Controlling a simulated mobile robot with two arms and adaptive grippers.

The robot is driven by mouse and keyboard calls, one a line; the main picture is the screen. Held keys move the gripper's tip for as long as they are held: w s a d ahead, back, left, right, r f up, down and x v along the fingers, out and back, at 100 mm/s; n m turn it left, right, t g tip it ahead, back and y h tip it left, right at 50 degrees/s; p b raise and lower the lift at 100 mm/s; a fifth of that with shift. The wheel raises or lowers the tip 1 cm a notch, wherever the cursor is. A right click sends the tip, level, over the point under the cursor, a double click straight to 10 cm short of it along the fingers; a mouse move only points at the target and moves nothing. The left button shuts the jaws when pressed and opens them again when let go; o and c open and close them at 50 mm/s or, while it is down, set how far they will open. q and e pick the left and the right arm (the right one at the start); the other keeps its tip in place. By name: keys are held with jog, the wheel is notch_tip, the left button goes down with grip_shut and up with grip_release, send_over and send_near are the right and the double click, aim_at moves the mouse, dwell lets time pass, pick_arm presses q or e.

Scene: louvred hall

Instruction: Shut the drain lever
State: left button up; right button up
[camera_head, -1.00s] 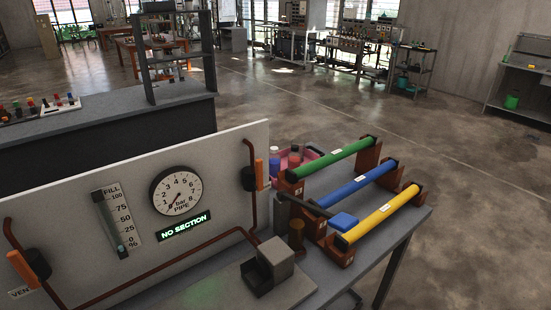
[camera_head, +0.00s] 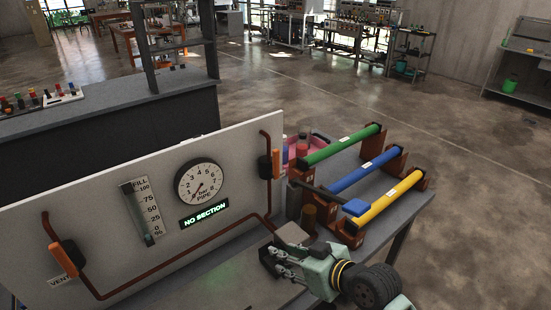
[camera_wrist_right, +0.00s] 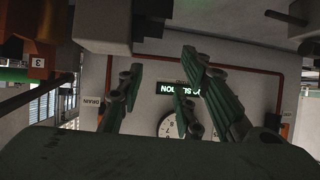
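The drain lever (camera_head: 276,163) is an orange handle on a black valve body at the right end of the white panel. The handle stands about upright, beside the brown pipe. In the right wrist view, which is upside down, the DRAIN label (camera_wrist_right: 91,105) shows at the left, partly hidden by a finger. My right gripper (camera_head: 272,262) is low in front of the panel, near the grey block, below and apart from the lever. Its fingers (camera_wrist_right: 165,90) are spread with nothing between them. My left gripper is not in view.
A vent lever (camera_head: 62,260) is at the panel's left. The panel has a gauge (camera_head: 199,183) and a NO SECTION display (camera_head: 204,216). Green (camera_head: 341,145), blue (camera_head: 362,174) and yellow (camera_head: 388,205) tubes lie on racks at the right. A grey block (camera_head: 291,234) stands beside my gripper.

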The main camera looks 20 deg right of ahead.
aim_at(278, 160)
jog(key=w+d+r+t+y, duration=0.1)
jog(key=w+d+r+t, duration=0.2)
jog(key=w+r, duration=0.3)
jog(key=w+d+r+t, duration=0.3)
jog(key=w+d+r, duration=0.15)
jog(key=r, duration=0.45)
jog(key=shift+m, duration=0.4)
jog(key=shift+a+f+b+x, duration=0.1)
jog(key=shift+x, duration=1.65)
jog(key=shift+a+f+b+x, duration=0.1)
jog(key=shift+a+f+x, duration=0.05)
jog(key=shift+x, duration=1.55)
jog(key=shift+a+f+b+x, duration=0.1)
jog(key=shift+x, duration=1.65)
jog(key=shift+s, duration=0.15)
jog(key=shift+c, duration=0.5)
jog(key=shift+s, duration=0.1)
grip_shut()
